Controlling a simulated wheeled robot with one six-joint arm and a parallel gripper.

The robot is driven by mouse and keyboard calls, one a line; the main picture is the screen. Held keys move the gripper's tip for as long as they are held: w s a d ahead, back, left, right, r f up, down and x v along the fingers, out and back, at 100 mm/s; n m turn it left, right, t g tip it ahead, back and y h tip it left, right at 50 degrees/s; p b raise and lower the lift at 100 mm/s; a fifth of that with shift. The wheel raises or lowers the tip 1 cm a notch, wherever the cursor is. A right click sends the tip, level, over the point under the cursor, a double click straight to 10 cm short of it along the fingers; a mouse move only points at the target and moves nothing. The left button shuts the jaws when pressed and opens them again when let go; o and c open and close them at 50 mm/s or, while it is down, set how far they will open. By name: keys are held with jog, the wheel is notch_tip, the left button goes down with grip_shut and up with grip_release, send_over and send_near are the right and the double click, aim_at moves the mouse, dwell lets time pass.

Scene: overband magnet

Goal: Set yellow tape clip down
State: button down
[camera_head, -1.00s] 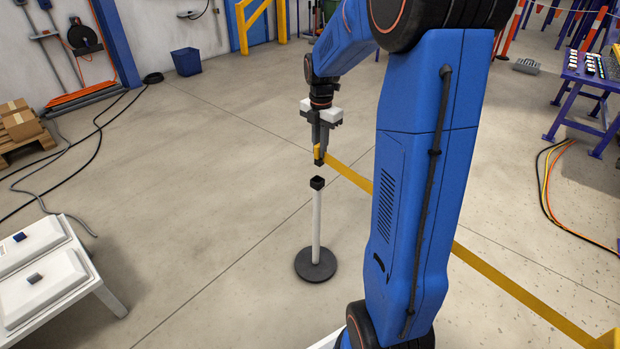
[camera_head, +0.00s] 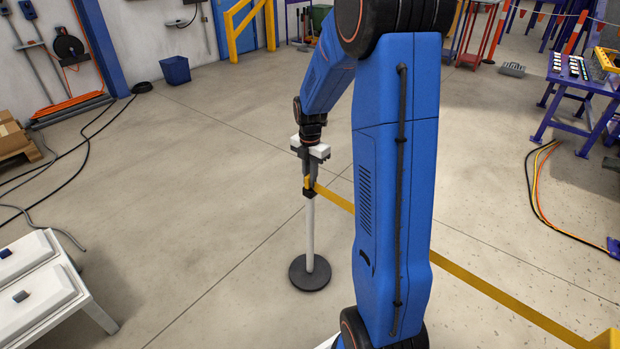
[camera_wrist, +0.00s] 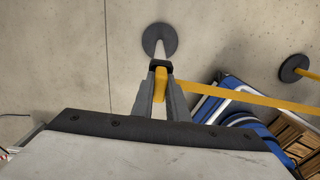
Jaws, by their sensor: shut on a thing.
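The yellow tape clip (camera_head: 306,182) is between the fingers of my gripper (camera_head: 309,184), which is shut on it. It also shows in the wrist view (camera_wrist: 160,86), gripped between the two grey fingers. The white post (camera_head: 310,228) stands upright on a round dark base (camera_head: 310,272), directly below the gripper. Its black top (camera_wrist: 160,64) lies at the clip's end in the wrist view. The clip looks at or touching the post top; I cannot tell whether it is seated.
A yellow band (camera_head: 480,290) runs right from beside the clip. A second dark disc (camera_wrist: 293,68) shows at right in the wrist view. White benches (camera_head: 40,300) stand at left, a purple table (camera_head: 585,85) at right. Floor around the post is mostly clear.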

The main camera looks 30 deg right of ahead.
jog(key=shift+f, duration=0.1)
jog(key=c, duration=1.7)
grip_release()
jog(key=shift+c, duration=0.2)
notch_tip(320, 180, up, 12)
jog(key=s+a+r+m+t, duration=0.1)
jog(key=s+a+r+m, duration=0.4)
jog(key=s+a, duration=0.15)
jog(key=s+a+m+t, duration=0.2)
jog(key=s+a+m, duration=0.2)
jog(key=s+m, duration=0.4)
jog(key=s+a+r+m+t, duration=0.1)
jog(key=s+a+m, duration=0.4)
jog(key=s, duration=1)
jog(key=shift+s+a+m+t, duration=0.15)
jog(key=shift+s+m+t, duration=0.25)
jog(key=shift+m, duration=1.4)
